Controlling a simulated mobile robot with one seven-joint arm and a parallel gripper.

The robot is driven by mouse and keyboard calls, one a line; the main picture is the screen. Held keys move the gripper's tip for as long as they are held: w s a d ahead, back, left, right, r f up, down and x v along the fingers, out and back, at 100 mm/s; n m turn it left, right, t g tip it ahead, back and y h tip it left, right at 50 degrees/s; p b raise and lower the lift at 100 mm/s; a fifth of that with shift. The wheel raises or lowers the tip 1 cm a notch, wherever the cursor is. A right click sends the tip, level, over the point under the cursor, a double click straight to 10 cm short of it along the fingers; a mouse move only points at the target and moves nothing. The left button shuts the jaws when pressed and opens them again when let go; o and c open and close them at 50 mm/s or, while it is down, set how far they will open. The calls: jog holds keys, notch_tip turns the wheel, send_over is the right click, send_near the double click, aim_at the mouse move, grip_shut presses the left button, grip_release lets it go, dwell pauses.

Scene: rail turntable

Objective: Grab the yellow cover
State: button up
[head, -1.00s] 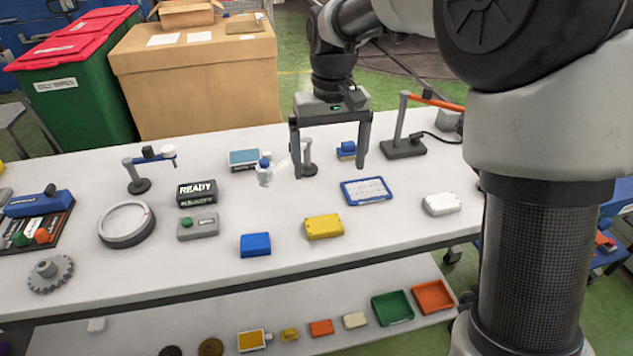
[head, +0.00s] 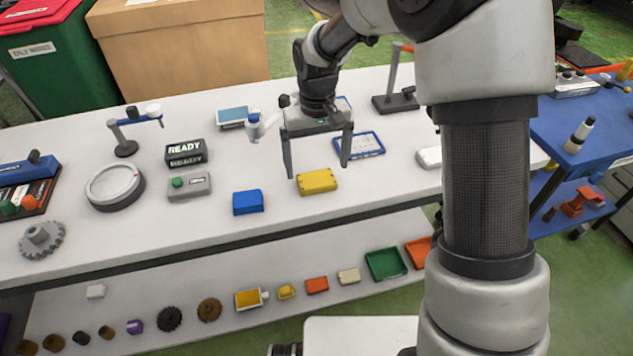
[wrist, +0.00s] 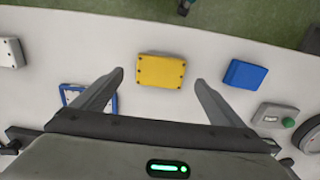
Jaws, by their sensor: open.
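The yellow cover (head: 317,181) is a flat block with small dark dots at its corners, lying on the white table top near its front edge. In the wrist view the yellow cover (wrist: 161,71) sits ahead of and between my finger lines. My gripper (head: 317,172) is open and empty, its fingers pointing down above and behind the cover. In the wrist view my gripper (wrist: 160,76) has its two fingers spread wider than the cover, and neither appears to touch it.
A blue block (head: 248,202) lies left of the cover. A blue-framed panel (head: 372,152) lies behind it to the right, and a white block (head: 429,157) farther right. A grey button box (head: 189,187) stands at left. A lower shelf (head: 215,262) holds several small parts.

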aim_at(317, 178)
notch_tip(317, 178, down, 4)
jog(key=shift+w+f, duration=0.1)
jog(key=c, duration=1.3)
jog(key=shift+c, duration=0.3)
